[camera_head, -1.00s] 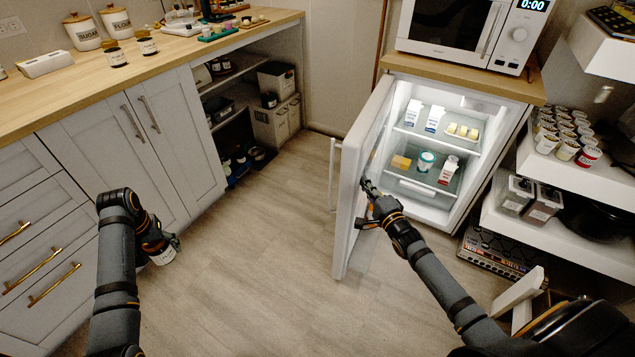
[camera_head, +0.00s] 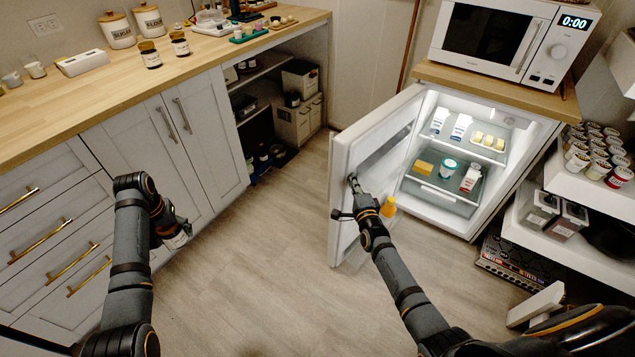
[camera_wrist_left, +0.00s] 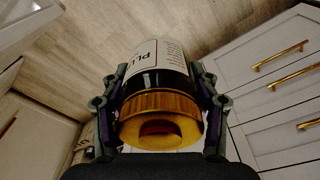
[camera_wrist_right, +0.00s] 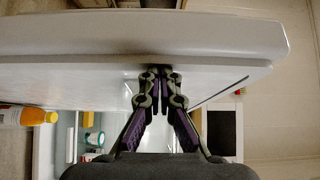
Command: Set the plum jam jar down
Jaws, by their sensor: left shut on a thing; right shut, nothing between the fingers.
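The plum jam jar (camera_wrist_left: 160,92) is dark with a white label reading "PLU" and a golden lid. My left gripper (camera_wrist_left: 160,98) is shut on it, one finger on each side. In the head view the jar (camera_head: 178,238) hangs in my left gripper (camera_head: 172,222) in front of the lower cabinets, above the floor. My right gripper (camera_wrist_right: 163,75) is shut and empty, its fingertips at the inner side of the open fridge door. In the head view my right gripper (camera_head: 356,188) is beside the door (camera_head: 345,160); whether it touches is unclear.
The wooden counter (camera_head: 110,85) at left holds two dark jars (camera_head: 150,55), canisters and a white box. The fridge (camera_head: 450,200) stands open with food inside and an orange bottle (camera_head: 388,207) in its door. Shelves with cups (camera_head: 597,150) are at right. The middle floor (camera_head: 250,290) is clear.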

